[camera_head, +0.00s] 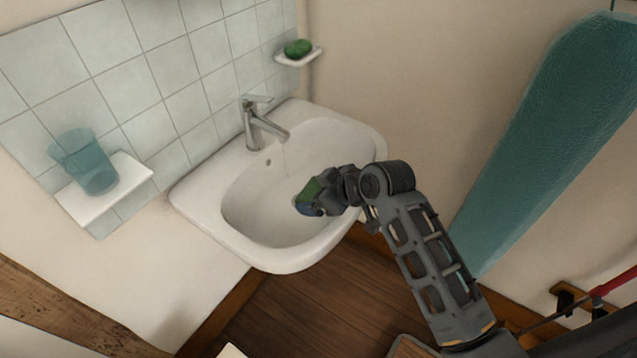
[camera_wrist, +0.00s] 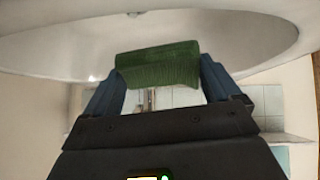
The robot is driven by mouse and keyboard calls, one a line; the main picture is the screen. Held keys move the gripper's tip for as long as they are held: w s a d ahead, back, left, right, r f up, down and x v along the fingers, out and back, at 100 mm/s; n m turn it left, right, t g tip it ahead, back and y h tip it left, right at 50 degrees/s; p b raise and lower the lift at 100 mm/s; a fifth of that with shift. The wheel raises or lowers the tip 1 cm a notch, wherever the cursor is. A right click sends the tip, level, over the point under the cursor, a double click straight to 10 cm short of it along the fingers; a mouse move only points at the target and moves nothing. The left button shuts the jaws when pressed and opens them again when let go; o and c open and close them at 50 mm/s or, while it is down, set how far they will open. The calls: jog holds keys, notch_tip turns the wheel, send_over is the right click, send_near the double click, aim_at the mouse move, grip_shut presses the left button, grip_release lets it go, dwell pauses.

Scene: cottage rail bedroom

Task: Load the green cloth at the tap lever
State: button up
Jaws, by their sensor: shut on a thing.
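A green cloth (camera_wrist: 158,66) is held between the blue fingers of my gripper (camera_wrist: 160,82), which is shut on it. In the head view the green cloth (camera_head: 311,190) and my gripper (camera_head: 308,200) are over the right part of the basin. The chrome tap (camera_head: 256,128) stands at the back of the sink, with its lever (camera_head: 256,99) on top. A thin stream of water seems to fall from the spout. The cloth is apart from the tap, to the right of and in front of the spout. My wrist hides part of the cloth in the head view.
The white sink (camera_head: 205,200) is fixed to the tiled wall. A shelf (camera_head: 135,172) with a teal cup (camera_head: 92,165) is at left. A soap dish (camera_head: 311,57) holds green soap (camera_head: 298,47) at the back.

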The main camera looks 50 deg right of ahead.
jog(key=w+d+f+b, duration=0.1)
jog(key=w+b, duration=0.2)
jog(key=w, duration=0.3)
jog(key=w+d+f+b, duration=0.2)
jog(key=w+b, duration=0.1)
jog(key=w, duration=0.4)
jog(key=shift+w, duration=0.25)
dwell(0.4)
dwell(0.5)
jog(key=s+a+p, duration=0.1)
jog(key=s+p, duration=0.2)
jog(key=s, duration=0.4)
jog(key=shift+s+a, duration=0.3)
jog(key=shift+s, duration=0.1)
dwell(0.6)
dwell(0.8)
